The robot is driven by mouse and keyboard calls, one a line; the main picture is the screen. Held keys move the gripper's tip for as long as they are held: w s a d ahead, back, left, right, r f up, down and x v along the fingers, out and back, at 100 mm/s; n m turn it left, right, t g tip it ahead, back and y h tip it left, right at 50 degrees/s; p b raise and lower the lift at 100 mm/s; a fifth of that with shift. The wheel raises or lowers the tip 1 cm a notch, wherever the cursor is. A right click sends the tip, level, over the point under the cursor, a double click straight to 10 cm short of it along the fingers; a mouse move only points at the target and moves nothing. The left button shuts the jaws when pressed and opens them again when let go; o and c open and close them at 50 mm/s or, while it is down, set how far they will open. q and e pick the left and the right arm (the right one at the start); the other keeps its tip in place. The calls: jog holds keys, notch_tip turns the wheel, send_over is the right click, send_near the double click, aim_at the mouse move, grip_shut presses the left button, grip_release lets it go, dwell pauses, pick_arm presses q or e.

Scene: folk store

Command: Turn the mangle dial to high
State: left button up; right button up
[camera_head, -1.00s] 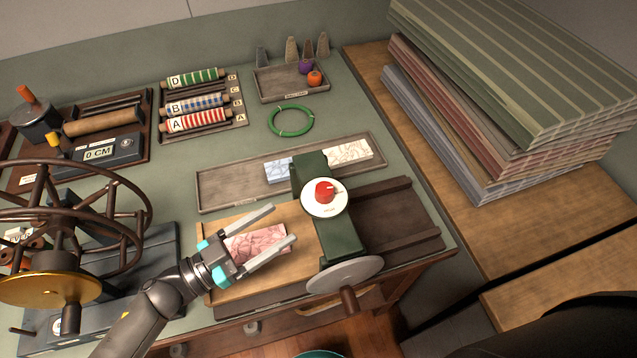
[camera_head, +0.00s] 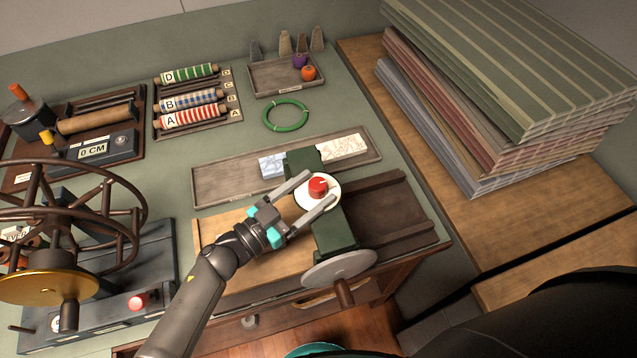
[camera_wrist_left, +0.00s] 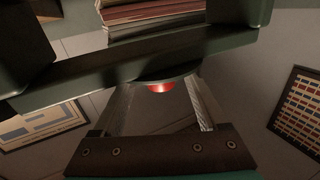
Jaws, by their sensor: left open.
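The mangle (camera_head: 335,237) is a dark green machine on the workbench with a round white dial plate on top. The red dial knob (camera_head: 317,188) sits at the middle of the plate (camera_head: 331,203), with a pale pointer mark toward its right side. My left gripper (camera_head: 318,189) is open, its two fingers lying on either side of the knob, apart from each other. In the left wrist view the red knob (camera_wrist_left: 161,87) shows between the fingers, near the dark green body. Whether the fingers touch the knob cannot be told. My right gripper is not in view.
A crank wheel (camera_head: 339,268) is on the mangle's near side. A wooden tray (camera_head: 225,180) with folded cloths lies behind it. A spoked wheel (camera_head: 75,200) stands at left, and stacked striped fabric (camera_head: 520,70) at right.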

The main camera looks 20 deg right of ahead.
pick_arm(q)
jog(key=shift+x, duration=1.1)
grip_shut()
